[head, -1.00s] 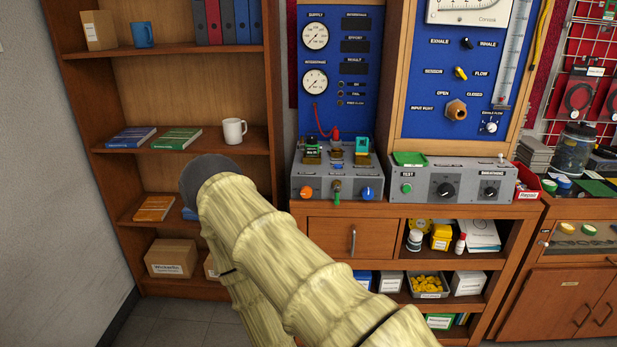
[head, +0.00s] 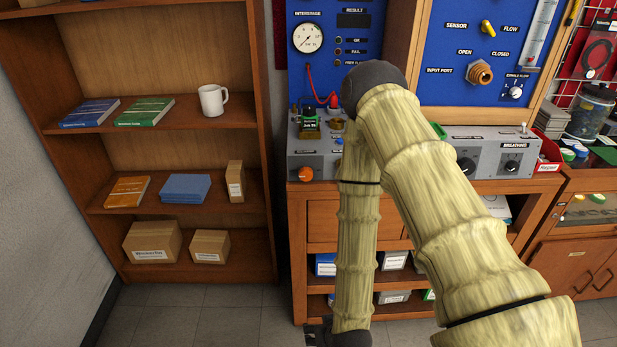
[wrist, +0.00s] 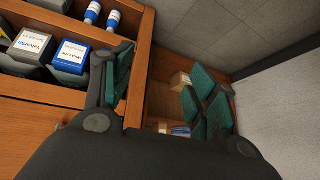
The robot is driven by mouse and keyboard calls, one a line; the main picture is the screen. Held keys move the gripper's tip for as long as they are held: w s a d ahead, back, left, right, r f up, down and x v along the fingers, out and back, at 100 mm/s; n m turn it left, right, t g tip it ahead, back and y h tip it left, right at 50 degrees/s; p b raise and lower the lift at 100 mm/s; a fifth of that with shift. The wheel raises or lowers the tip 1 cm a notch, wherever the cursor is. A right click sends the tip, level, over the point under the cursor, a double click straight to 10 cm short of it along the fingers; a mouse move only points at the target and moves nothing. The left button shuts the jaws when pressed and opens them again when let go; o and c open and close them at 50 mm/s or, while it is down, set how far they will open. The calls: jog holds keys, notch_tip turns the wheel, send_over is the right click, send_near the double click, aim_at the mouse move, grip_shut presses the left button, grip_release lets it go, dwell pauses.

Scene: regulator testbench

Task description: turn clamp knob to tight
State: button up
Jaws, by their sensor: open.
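The grey test box (head: 303,146) stands on the wooden bench below the blue gauge panel. My raised arm hides the box's middle and right front. No knob can be surely told as the clamp knob. My gripper (wrist: 163,88) is open and empty in the wrist view, its green-padded fingers wide apart. In the head view only a dark part of it shows at the bottom edge, low in front of the bench and well below the box.
A bookcase (head: 262,110) with books, a white mug (head: 213,100) and cardboard boxes stands at left. The bench's lower shelves hold boxes, near the gripper in the wrist view (wrist: 66,55). A second grey console (head: 490,158) stands right. Floor at lower left is clear.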

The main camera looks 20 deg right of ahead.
jog(key=w+r+m+t+h, duration=0.2)
jog(key=w+r+t, duration=0.4)
jog(key=w+r, duration=0.8)
jog(key=m+t+h, duration=0.3)
jog(key=t+h, duration=0.1)
jog(key=t, duration=0.1)
send_near(306, 177)
jog(key=p+x, duration=0.1)
jog(key=x, duration=0.8)
jog(key=shift+w+d, duration=0.15)
jog(key=shift+w, duration=0.25)
jog(key=c, duration=1)
